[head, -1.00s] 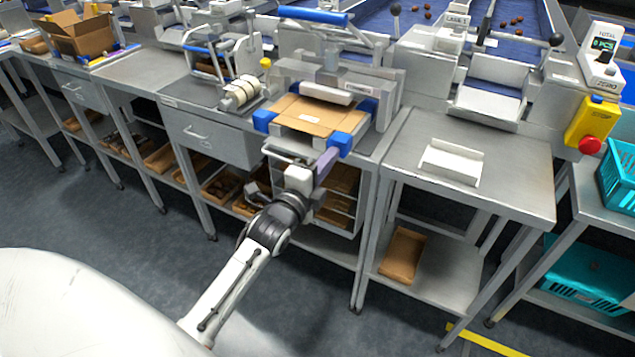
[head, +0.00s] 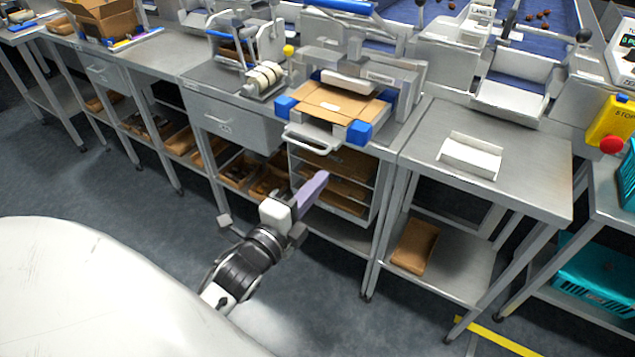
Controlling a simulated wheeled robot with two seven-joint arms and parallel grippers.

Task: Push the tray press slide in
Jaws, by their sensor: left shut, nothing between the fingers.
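The tray press (head: 395,78) stands on the steel bench, with a white pad (head: 349,81) under its upper frame. Its slide (head: 350,124) sticks out toward me, carrying a flat brown cardboard tray blank (head: 330,101) between blue corner blocks (head: 358,132). The slide's metal handle (head: 308,143) hangs out past the bench's front edge. My left gripper (head: 319,180), with purple fingers, is shut and empty. It is in front of the bench, below the handle and apart from it. My right gripper is out of view.
A drawer (head: 222,122) and a shelf unit with brown trays (head: 340,190) lie under the bench. A roller device (head: 264,78) stands left of the press. A side table (head: 420,150) holding a white tray (head: 470,155) stands to the right. The floor before the bench is clear.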

